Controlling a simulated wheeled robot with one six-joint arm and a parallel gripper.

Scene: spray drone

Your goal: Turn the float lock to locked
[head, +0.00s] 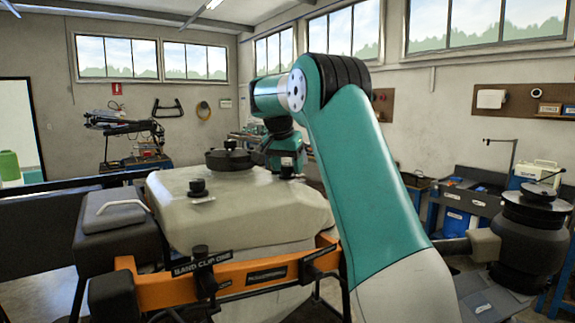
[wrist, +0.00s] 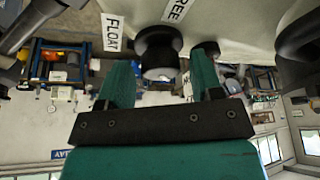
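The float lock appears to be the dark round knob (wrist: 158,50) beside the FLOAT label (wrist: 112,32) on the pale tank in the wrist view. A second label reading "REE", partly cut off, is above it (wrist: 177,10). My gripper (wrist: 162,72) has its two teal fingers spread, one on each side of the knob, with a visible gap to each. I cannot tell how deep the knob sits between them. In the head view, my arm reaches over the pale tank (head: 240,213) to its far side; the fingers are too small to make out there.
The tank carries a black lid (head: 229,157) and a small black knob (head: 198,188). An orange bar (head: 190,285) with a "BAND CLIP ONE" label runs along its front. A black box with a pale handle (head: 115,215) is at left. Another dark round part (wrist: 300,35) is at the wrist view's right.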

